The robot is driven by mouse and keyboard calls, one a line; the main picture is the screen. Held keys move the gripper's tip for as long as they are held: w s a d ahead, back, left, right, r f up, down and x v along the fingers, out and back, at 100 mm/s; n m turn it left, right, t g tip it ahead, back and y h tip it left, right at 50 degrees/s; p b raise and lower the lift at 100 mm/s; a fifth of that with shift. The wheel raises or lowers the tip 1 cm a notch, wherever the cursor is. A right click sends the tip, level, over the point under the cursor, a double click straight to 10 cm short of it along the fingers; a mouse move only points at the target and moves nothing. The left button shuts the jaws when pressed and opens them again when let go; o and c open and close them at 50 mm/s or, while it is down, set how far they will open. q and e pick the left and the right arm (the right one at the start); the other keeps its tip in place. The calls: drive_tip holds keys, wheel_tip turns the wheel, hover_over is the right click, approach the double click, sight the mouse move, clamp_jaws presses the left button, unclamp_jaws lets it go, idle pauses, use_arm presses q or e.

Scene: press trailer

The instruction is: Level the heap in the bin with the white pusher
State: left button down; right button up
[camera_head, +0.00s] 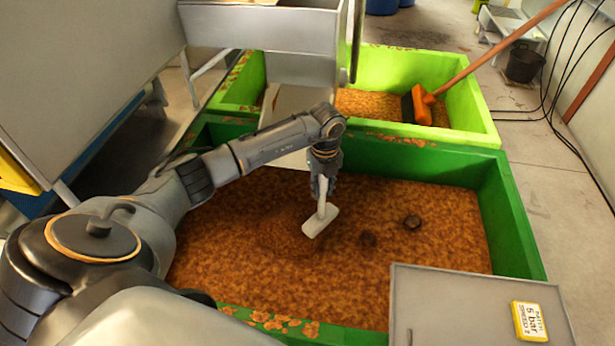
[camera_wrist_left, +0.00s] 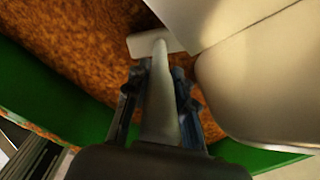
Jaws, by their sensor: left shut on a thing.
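The white pusher (camera_head: 321,221) has a flat head and a short handle, and its head is at the brown mash in the middle of the dark green bin (camera_head: 507,222). My left gripper (camera_head: 322,190) is shut on the pusher's handle, above the mash. The pusher also shows in the left wrist view (camera_wrist_left: 158,95), its handle between the fingers (camera_wrist_left: 157,100). The heap (camera_head: 285,235) is a low, slightly darker mound left of the pusher head. Whether the head touches the mash I cannot tell. My right gripper is not in view.
A light green bin (camera_head: 465,105) behind holds an orange-handled broom (camera_head: 480,65). A metal chute (camera_head: 290,105) hangs over the bins. A grey box (camera_head: 460,310) with a yellow label stands at front right.

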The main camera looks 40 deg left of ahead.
use_arm(q)
drive_tip(key=w+d+b, duration=0.1)
drive_tip(key=w+d, duration=0.2)
drive_tip(key=d, duration=0.3)
wheel_tip(320, 180, up, 9)
drive_tip(key=p, duration=0.6)
drive_tip(key=shift+w+d+f, duration=0.15)
drive_tip(key=shift+d, duration=0.25)
idle(0.7)
